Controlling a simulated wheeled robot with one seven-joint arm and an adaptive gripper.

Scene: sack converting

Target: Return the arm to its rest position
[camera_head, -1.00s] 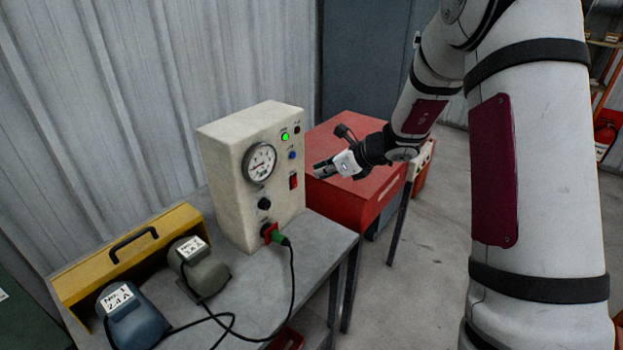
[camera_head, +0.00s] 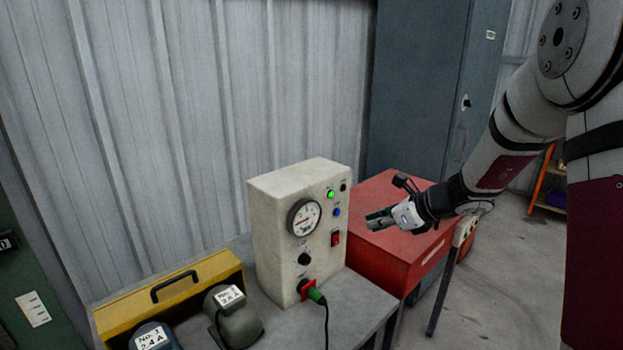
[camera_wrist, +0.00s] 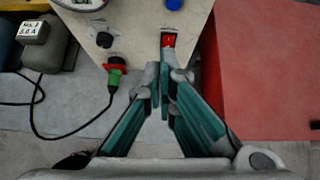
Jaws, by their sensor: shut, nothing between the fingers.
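My gripper (camera_head: 369,222) is shut and empty. In the head view it hangs in front of the red cabinet, just right of the cream control box (camera_head: 262,215). In the wrist view my gripper (camera_wrist: 163,75) has its teal-padded fingers together. The fingertips overlap the picture of the box front, close below its red rocker switch (camera_wrist: 168,41). I cannot tell whether they touch it. The box carries a dial gauge (camera_head: 304,217), a lit green lamp (camera_head: 331,194), a blue button (camera_head: 337,212) and a black knob (camera_head: 304,258). My arm reaches in from the right.
A green plug (camera_head: 316,296) with a black cable sits in the box's red socket. A yellow case (camera_head: 205,277) and two labelled adapters, one grey (camera_head: 240,325) and one blue, stand left on the grey bench (camera_head: 365,300). The red cabinet (camera_head: 385,255) is right; open floor lies beyond.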

